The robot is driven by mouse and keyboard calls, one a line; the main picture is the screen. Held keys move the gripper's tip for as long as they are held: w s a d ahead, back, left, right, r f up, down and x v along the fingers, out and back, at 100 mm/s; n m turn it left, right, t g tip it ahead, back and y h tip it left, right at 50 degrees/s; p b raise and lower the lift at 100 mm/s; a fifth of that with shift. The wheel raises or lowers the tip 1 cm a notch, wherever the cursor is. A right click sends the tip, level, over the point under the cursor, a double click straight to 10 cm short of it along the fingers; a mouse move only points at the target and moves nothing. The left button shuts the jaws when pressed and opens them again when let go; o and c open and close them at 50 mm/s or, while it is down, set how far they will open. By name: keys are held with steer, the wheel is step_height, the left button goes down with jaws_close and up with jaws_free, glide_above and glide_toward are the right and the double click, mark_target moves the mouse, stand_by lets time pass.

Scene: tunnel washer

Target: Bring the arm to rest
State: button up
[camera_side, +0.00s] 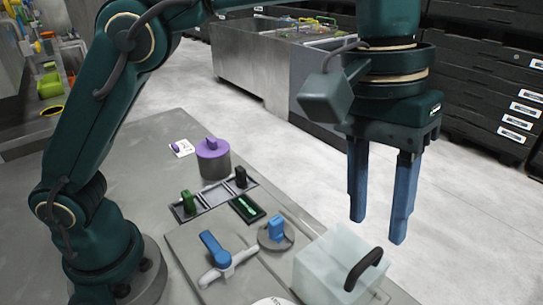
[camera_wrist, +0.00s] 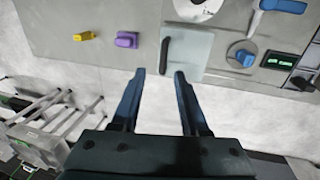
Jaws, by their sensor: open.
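My gripper (camera_side: 378,215) hangs in the air at the right in the side view, its two blue fingers apart and pointing down, with nothing between them. In the wrist view my gripper (camera_wrist: 159,75) is also open and empty, its tips near the edge of the work table (camera_wrist: 60,20). A translucent pale box (camera_side: 325,268) with a black handle (camera_side: 364,268) stands on the table, below the fingers in the side view. In the wrist view the black handle (camera_wrist: 164,55) lies just ahead of the fingertips, apart from them.
A blue-handled valve (camera_side: 215,248), a blue knob (camera_side: 276,230), a green display (camera_side: 247,208) and a purple-topped cylinder (camera_side: 212,158) are on the table. The wrist view shows a purple block (camera_wrist: 127,40) and a yellow block (camera_wrist: 84,36). Black crates (camera_side: 490,80) are stacked behind; the floor between is clear.

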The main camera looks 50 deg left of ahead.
steer(key=s+a+r+n+t, duration=0.1)
steer(key=a+r+t, duration=0.15)
steer(key=a, duration=0.35)
steer(key=s+a+r+n+t, duration=0.1)
steer(key=a+r, duration=0.3)
steer(key=a, duration=0.3)
steer(key=s+a+f+m+t+y, duration=0.2)
steer(key=s+a+f, duration=0.5)
steer(key=f, duration=0.3)
steer(key=shift+s+a+f, duration=0.25)
steer(key=shift+a+f, duration=0.1)
steer(key=shift+a, duration=0.4)
